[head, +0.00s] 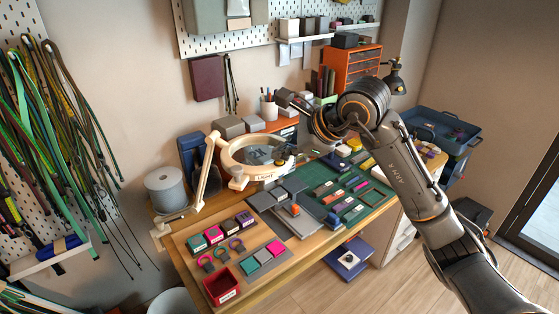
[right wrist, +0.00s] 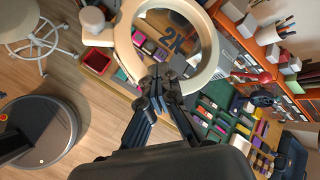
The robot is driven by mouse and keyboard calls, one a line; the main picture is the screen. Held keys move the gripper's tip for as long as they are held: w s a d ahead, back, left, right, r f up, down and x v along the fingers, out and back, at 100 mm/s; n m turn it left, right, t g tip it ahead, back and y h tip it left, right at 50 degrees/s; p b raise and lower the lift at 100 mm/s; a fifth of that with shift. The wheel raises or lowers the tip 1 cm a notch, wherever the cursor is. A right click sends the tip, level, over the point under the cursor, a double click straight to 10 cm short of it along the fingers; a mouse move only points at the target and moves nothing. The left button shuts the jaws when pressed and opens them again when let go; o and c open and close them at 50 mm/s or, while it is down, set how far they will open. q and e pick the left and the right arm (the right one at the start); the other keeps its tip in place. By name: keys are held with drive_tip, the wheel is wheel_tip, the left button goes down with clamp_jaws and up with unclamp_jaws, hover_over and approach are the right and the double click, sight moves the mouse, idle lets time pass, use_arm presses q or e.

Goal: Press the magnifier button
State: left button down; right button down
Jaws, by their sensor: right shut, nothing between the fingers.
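The magnifier is a cream ring lamp (head: 232,150) on a jointed cream arm (head: 207,170), left of centre in the head view. Dark lettering that seems to read "LIGHT" shows on its front rim. I cannot make out the button itself. My right gripper (right wrist: 158,78) is shut and empty, its tips over the ring's near rim; I cannot tell whether they touch. In the head view it is small and dark near the ring's right side. My left gripper is not in view.
The wooden bench holds a green mat (head: 374,196) with several small blocks, a red tray (head: 221,287) and a grey spool (head: 165,188). An orange drawer unit (head: 350,66) stands behind. Cords hang on the left wall. Floor is free at the front right.

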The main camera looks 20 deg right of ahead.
sight(283, 163)
drive_tip(key=shift+r+p, duration=0.45)
drive_tip(key=shift+r, duration=0.35)
drive_tip(key=shift+r+p, duration=1.6)
drive_tip(key=shift+r, duration=0.9)
drive_tip(key=shift+w, duration=0.1)
